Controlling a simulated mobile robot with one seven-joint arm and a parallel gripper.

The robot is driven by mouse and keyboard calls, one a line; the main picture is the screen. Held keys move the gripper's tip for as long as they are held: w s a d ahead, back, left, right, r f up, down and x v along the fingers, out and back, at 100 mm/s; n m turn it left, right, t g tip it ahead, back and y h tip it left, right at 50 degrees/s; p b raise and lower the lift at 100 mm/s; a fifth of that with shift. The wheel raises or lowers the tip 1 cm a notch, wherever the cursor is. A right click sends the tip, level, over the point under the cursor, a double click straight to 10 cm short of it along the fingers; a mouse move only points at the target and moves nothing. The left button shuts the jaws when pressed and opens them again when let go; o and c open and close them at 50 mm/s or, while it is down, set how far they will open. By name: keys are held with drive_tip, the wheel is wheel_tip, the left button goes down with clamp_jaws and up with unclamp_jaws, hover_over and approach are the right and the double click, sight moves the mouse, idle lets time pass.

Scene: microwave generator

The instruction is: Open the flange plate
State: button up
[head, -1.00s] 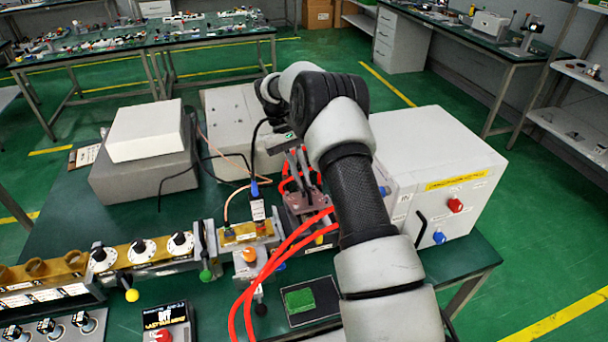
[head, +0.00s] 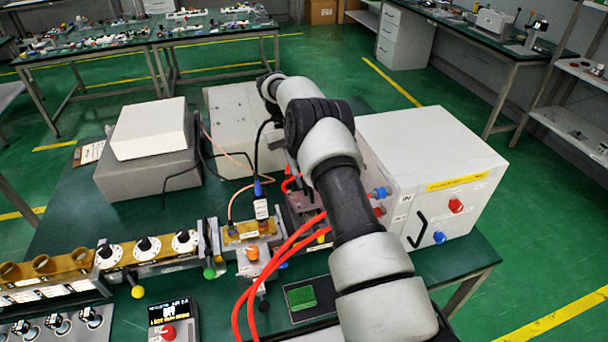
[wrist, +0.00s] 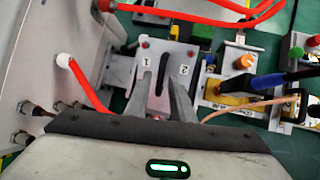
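The flange plate (wrist: 152,56) is a grey metal plate in the wrist view, with labels 1 and 2 and a dark slot between them. My gripper (wrist: 163,80) is open in the wrist view. Its two grey fingers point at the plate, apart, on either side of the slot. I cannot tell whether they touch the plate. In the head view a reddish-brown plate (head: 303,202) shows beside the red hoses, partly covered by my arm. My gripper is hidden behind my arm there.
Red hoses (head: 275,270) loop in front of the plate. A white box (head: 440,165) with red and blue knobs stands to the right.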

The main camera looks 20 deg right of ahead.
drive_tip(key=shift+o, duration=0.3)
wheel_tip(320, 180, up, 10)
drive_tip(key=shift+b, duration=0.35)
idle(0.3)
